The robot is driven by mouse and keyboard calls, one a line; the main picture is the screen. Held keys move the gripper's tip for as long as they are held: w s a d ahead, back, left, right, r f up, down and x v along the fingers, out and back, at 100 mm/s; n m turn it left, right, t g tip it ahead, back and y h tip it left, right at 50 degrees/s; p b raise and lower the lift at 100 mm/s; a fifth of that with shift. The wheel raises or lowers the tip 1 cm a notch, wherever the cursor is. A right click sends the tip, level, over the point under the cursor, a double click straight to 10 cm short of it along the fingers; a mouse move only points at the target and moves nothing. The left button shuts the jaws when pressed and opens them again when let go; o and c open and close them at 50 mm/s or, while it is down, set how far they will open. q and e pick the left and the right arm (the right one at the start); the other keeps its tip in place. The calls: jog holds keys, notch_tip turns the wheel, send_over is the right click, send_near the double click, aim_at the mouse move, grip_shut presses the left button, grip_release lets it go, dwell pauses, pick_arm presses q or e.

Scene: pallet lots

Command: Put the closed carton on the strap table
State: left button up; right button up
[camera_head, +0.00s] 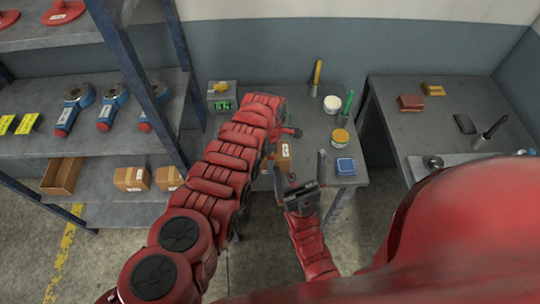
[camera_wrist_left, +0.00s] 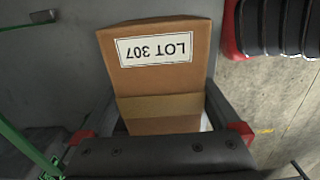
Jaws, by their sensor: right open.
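The closed carton (camera_wrist_left: 150,75) is brown, with a tape strip and a label reading LOT 307. In the left wrist view it fills the space between the fingers of my left gripper (camera_wrist_left: 168,118), which is shut on it. In the head view the carton (camera_head: 284,157) shows partly behind my left arm, at the near side of a grey table (camera_head: 305,107). Whether it touches the tabletop is hidden. My right gripper (camera_head: 305,172) is open and empty, just right of the carton. No marking shows which table is the strap table.
The grey table holds a grey device (camera_head: 222,97), a white tub (camera_head: 332,104), a yellow-lidded tub (camera_head: 340,136) and a blue box (camera_head: 345,166). A second table (camera_head: 400,127) stands at right. Shelves at left hold small cartons (camera_head: 131,179) and an open box (camera_head: 62,177).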

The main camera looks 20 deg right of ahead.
pick_arm(q)
jog(key=shift+w+a, duration=0.1)
jog(key=shift+a, duration=0.1)
jog(key=shift+d+r+p, duration=0.15)
jog(key=shift+r+p, duration=0.15)
jog(key=shift+r, duration=0.1)
notch_tip(320, 180, up, 3)
jog(key=shift+r+p, duration=0.15)
jog(key=shift+p, duration=1.05)
jog(key=shift+r+b, duration=0.2)
jog(key=shift+b, duration=0.2)
jog(key=shift+r+b, duration=1.15)
jog(key=shift+r, duration=2.8)
